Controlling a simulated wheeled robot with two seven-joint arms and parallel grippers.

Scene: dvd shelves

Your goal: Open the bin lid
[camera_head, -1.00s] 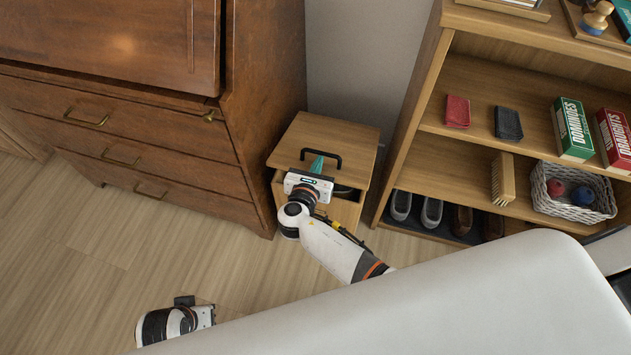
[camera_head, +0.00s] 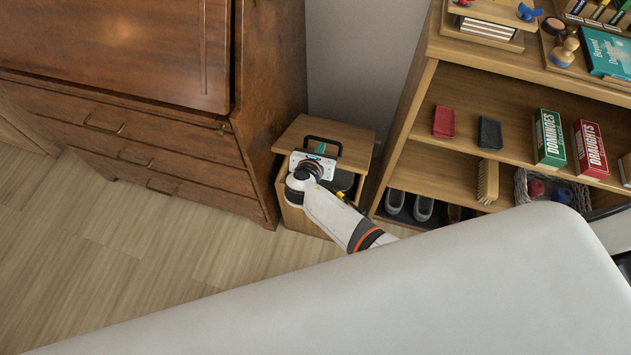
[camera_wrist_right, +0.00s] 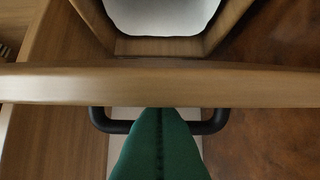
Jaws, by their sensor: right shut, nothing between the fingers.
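The wooden bin (camera_head: 300,220) stands between the desk and the shelf. Its lid (camera_head: 352,138) is tilted up, with a dark gap beneath it. The black lid handle (camera_head: 322,138) is on top. My right gripper (camera_head: 321,148) is shut and empty, its green fingertips at the handle. In the right wrist view the lid (camera_wrist_right: 250,85) shows edge-on, with the handle (camera_wrist_right: 100,122) below it. The green fingers (camera_wrist_right: 158,125) overlap the middle of the handle; contact is unclear. A white surface (camera_wrist_right: 160,15) shows inside the bin opening. My left gripper is out of view.
A brown wooden desk (camera_head: 150,160) stands close at the bin's left. A wooden shelf (camera_head: 480,85) with game boxes, shoes and a basket (camera_head: 540,190) stands close at its right. A grey wall (camera_head: 355,60) is behind. The floor (camera_head: 120,260) at front left is clear.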

